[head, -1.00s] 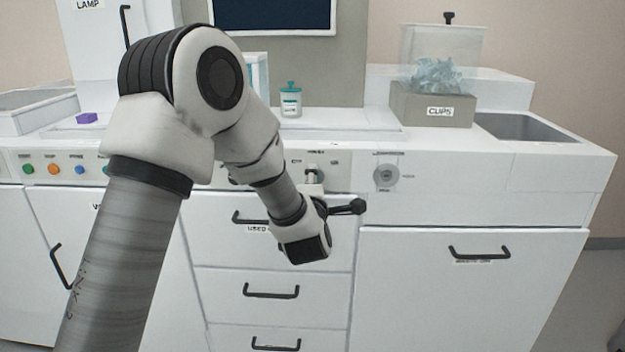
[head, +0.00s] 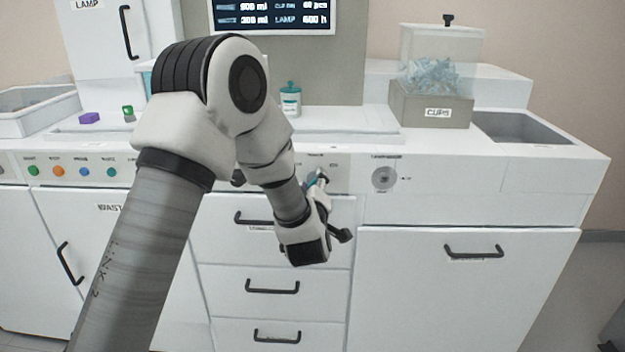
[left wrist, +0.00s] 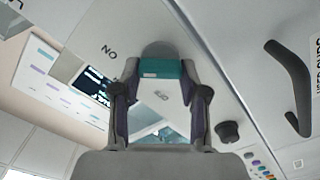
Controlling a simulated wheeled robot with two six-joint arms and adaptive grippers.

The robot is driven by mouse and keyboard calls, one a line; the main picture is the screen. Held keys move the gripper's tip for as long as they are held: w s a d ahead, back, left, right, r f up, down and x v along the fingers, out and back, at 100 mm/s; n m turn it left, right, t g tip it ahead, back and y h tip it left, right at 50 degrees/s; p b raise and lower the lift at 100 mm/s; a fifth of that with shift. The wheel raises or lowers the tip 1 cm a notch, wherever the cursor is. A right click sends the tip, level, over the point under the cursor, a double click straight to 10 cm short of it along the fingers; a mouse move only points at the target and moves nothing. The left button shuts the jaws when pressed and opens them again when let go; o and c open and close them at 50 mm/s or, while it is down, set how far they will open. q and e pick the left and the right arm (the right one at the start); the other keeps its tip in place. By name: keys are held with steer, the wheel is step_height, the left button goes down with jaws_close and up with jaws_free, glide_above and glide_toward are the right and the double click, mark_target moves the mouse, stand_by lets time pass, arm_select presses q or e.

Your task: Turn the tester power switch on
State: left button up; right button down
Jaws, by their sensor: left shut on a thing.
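The tester power switch shows in the left wrist view as a teal-ended handle (left wrist: 161,68) on the white front panel, between the two fingers of my left gripper (left wrist: 160,85). The fingers are shut on it. An upside-down "ON" label sits on the panel beside it. In the head view my left gripper (head: 318,184) is at the panel strip above the drawers, and a bit of teal shows at its tip; the arm hides part of the strip. The screen (head: 270,14) is lit with white readings. My right gripper is in neither view.
A round dial (head: 384,178) is on the panel right of the gripper. Coloured buttons (head: 84,172) line the panel at left. Black drawer handles (head: 272,287) stick out below.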

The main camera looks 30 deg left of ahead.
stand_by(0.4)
arm_select(q)
steer(key=o, duration=0.9)
steer(key=shift+c, duration=0.2)
steer(key=v, duration=1.2)
steer(key=shift+f, duration=0.1)
